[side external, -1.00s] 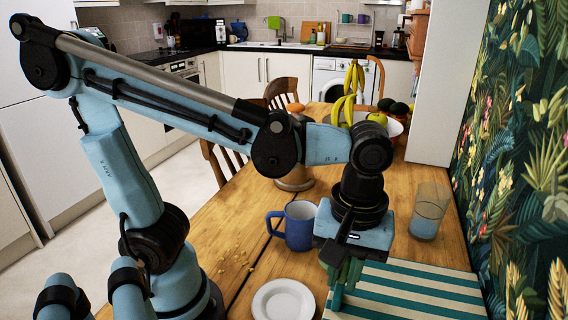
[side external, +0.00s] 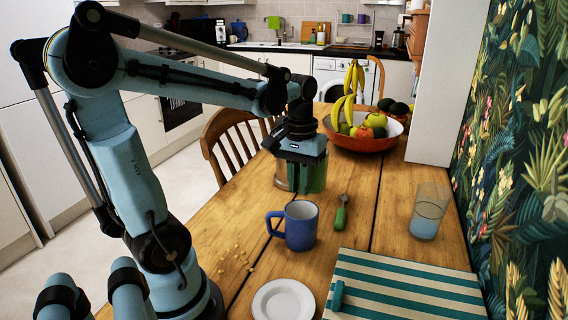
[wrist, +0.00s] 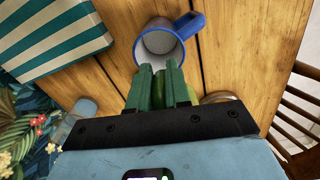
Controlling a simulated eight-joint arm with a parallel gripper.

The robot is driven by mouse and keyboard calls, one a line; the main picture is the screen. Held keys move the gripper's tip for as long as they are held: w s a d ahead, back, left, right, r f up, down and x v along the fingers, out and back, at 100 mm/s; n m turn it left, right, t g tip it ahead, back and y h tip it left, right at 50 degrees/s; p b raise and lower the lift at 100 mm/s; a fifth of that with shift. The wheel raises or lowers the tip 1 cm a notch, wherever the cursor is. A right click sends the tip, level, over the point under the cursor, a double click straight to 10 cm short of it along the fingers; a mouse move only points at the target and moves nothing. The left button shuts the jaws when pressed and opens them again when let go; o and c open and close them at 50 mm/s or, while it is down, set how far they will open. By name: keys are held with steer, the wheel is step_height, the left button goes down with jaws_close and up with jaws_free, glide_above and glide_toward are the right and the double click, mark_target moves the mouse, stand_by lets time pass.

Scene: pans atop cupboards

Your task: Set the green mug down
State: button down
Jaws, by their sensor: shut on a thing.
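My gripper (side external: 300,180) has green fingers and hangs over the table beyond the blue mug. It is shut on the green mug (side external: 314,179), which is mostly hidden by the fingers. In the wrist view my gripper's fingertips (wrist: 161,72) point toward the blue mug, and a little of the green mug (wrist: 176,92) shows between the fingers. I cannot tell whether the green mug touches the table. The blue mug (side external: 300,226) stands upright, and it also shows in the wrist view (wrist: 163,45).
A green-handled utensil (side external: 341,212) lies right of the blue mug. A white plate (side external: 283,301) and a striped box (side external: 400,285) are nearer. A glass (side external: 428,212) stands at right, a fruit bowl (side external: 362,142) behind. Bare wood lies between glass and utensil.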

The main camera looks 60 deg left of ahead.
steer(key=shift+s+a+f, duration=0.35)
steer(key=shift+a+f, duration=1.5)
steer(key=shift+a, duration=0.2)
steer(key=shift+s+a+f, duration=0.3)
steer(key=shift+a+f, duration=1.55)
steer(key=shift+a, duration=0.15)
steer(key=shift+s+a+f, duration=0.35)
steer(key=shift+a+f, duration=1.5)
steer(key=shift+a, duration=0.2)
steer(key=shift+f, duration=0.1)
steer(key=c, duration=1.1)
jaws_free()
